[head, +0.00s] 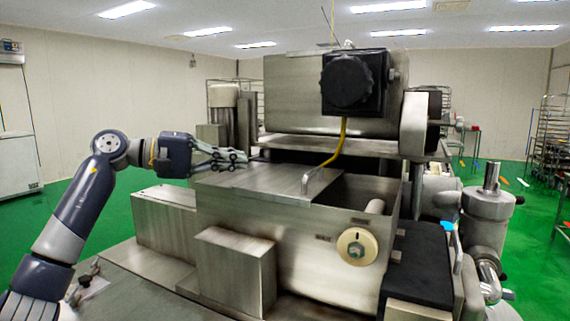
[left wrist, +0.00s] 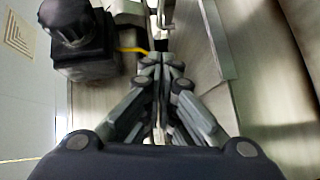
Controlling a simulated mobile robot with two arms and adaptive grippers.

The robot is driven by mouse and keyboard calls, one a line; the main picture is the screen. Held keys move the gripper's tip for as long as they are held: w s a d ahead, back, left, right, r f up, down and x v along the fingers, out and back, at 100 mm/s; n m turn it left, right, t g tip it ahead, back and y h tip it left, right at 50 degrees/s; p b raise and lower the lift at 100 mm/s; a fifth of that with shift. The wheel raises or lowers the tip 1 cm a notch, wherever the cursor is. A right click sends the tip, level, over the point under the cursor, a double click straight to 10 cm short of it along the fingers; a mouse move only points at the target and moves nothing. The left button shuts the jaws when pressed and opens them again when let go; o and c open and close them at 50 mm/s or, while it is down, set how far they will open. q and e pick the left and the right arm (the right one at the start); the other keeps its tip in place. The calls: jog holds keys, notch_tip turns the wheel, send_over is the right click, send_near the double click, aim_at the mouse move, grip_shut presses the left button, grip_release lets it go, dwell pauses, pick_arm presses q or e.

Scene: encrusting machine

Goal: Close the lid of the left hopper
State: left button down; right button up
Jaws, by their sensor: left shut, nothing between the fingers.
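I cannot tell whether this plate fully covers the left hopper. My left gripper (head: 243,157) reaches in from the left, its fingers shut and empty, at the lid's back left edge. Whether the fingertips touch the lid is unclear. In the left wrist view the closed fingers (left wrist: 163,62) point toward the machine's metal panels. My right gripper is not in view.
A large steel housing with a black knob (head: 350,83) and yellow cable (head: 336,147) rises behind the lid. A cream dial (head: 357,246) sits on the front wall. A steel cylinder (head: 488,220) stands at the right.

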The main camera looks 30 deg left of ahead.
aim_at(293, 185)
pick_arm(q)
jog(key=shift+w+d+r, duration=0.1)
jog(key=shift+w+d, duration=0.1)
jog(key=shift+d, duration=0.1)
jog(key=p+x, duration=0.5)
jog(key=x, duration=0.3)
jog(key=shift+w+d+r, duration=0.1)
jog(key=shift+d+r, duration=0.05)
jog(key=shift+d, duration=0.1)
jog(key=d+p, duration=0.1)
jog(key=d+f, duration=0.1)
jog(key=d, duration=0.1)
jog(key=shift+w+p, duration=0.2)
jog(key=shift+p, duration=0.15)
jog(key=shift+s+d+f, duration=0.1)
jog(key=shift+s+d, duration=0.05)
jog(key=shift+d, duration=0.3)
jog(key=shift+d+f, duration=0.1)
jog(key=shift+w, duration=0.2)
